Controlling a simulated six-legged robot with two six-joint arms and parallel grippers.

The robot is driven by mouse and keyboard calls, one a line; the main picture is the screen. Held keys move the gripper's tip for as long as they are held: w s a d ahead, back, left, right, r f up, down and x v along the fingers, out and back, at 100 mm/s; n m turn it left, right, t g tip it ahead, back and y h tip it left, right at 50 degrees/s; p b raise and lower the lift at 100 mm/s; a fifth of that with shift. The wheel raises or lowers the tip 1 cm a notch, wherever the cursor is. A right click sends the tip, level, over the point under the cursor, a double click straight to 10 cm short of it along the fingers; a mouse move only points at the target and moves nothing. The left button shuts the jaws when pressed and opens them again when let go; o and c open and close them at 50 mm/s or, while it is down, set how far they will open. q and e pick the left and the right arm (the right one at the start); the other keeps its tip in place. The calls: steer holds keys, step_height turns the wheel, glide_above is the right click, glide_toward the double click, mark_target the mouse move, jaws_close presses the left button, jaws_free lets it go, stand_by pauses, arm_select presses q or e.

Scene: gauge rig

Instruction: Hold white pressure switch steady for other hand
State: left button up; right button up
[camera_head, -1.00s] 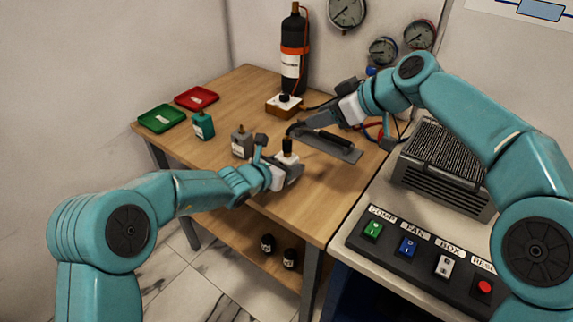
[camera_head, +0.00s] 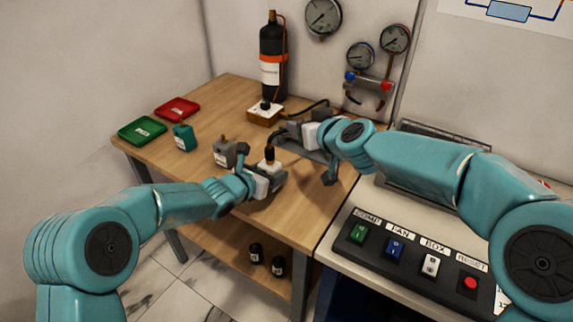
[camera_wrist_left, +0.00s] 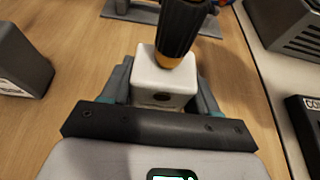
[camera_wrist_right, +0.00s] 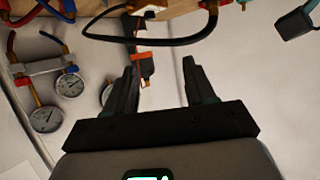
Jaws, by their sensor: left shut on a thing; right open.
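The white pressure switch (camera_head: 268,166) is a small white block with a black top piece on a brass-coloured neck. In the left wrist view the white block (camera_wrist_left: 163,82) sits between the two fingers. My left gripper (camera_head: 270,173) is shut on it, close above or at the table's front part; I cannot tell whether it touches the wood. My right gripper (camera_head: 282,135) is just behind and right of the switch. The right wrist view shows its two fingers (camera_wrist_right: 160,90) apart, with nothing between them.
A grey switch block (camera_head: 226,154) and a teal one (camera_head: 184,138) stand to the left. Green (camera_head: 141,130) and red (camera_head: 178,107) trays lie farther left. A black bottle (camera_head: 272,65) stands at the back. A button panel (camera_head: 415,255) is at right.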

steer(key=m+h, duration=0.2)
glide_toward(270, 150)
steer(key=d, duration=0.4)
steer(key=s+a+n+y, duration=0.1)
steer(key=s+a, duration=0.1)
steer(key=a, duration=0.1)
steer(key=x, duration=1.1)
steer(key=shift+w+d+r, duration=0.15)
steer(key=shift+w+r, duration=0.05)
steer(key=shift+r, duration=0.1)
jaws_close()
